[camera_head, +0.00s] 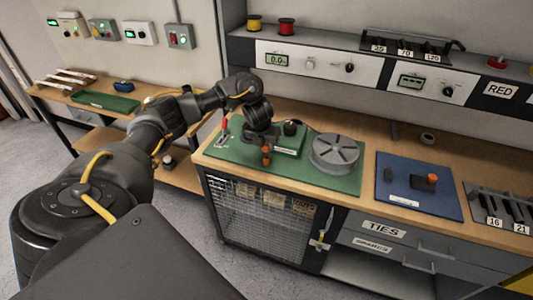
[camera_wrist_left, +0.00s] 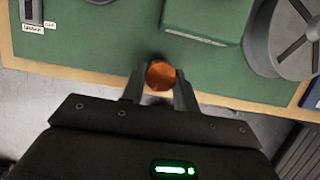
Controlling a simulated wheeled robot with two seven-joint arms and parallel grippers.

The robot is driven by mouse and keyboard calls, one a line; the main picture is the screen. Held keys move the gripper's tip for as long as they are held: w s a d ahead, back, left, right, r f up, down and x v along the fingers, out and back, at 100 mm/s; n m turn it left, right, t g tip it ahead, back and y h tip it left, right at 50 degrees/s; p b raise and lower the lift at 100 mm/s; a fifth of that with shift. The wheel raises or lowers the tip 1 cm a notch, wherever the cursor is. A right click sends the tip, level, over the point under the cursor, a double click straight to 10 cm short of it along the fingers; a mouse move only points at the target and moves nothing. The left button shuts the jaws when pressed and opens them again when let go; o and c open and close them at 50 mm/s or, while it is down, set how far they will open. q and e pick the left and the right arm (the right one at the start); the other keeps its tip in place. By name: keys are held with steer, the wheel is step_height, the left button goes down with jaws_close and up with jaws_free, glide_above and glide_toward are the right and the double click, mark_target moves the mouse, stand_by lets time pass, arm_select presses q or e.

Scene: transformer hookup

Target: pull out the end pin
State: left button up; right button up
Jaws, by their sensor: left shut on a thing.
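My left gripper (camera_head: 266,152) points down over the front part of the green mat (camera_head: 338,186), near the bench's front edge. It is shut on a small orange piece (camera_head: 266,158). In the left wrist view the round orange end of this piece (camera_wrist_left: 160,75) sits between the two fingers. It looks like a pin or its knob, but I cannot tell for certain that it is the end pin. Its lower end is hard to make out, so I cannot tell whether it is seated in anything. My right gripper is in neither view.
A green box (camera_head: 290,139) stands close beside the gripper, with a grey slotted reel (camera_head: 335,152) to its right. A red-handled switch (camera_head: 224,127) is at the left. A blue mat (camera_head: 400,201) lies further right. A mesh cabinet door (camera_head: 245,222) is below the bench top.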

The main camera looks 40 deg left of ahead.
arm_select(q)
steer(key=shift+r+p, duration=0.55)
steer(key=shift+r, duration=0.2)
step_height(320, 180, up, 5)
steer(key=p, duration=0.4)
steer(key=shift+f, duration=0.1)
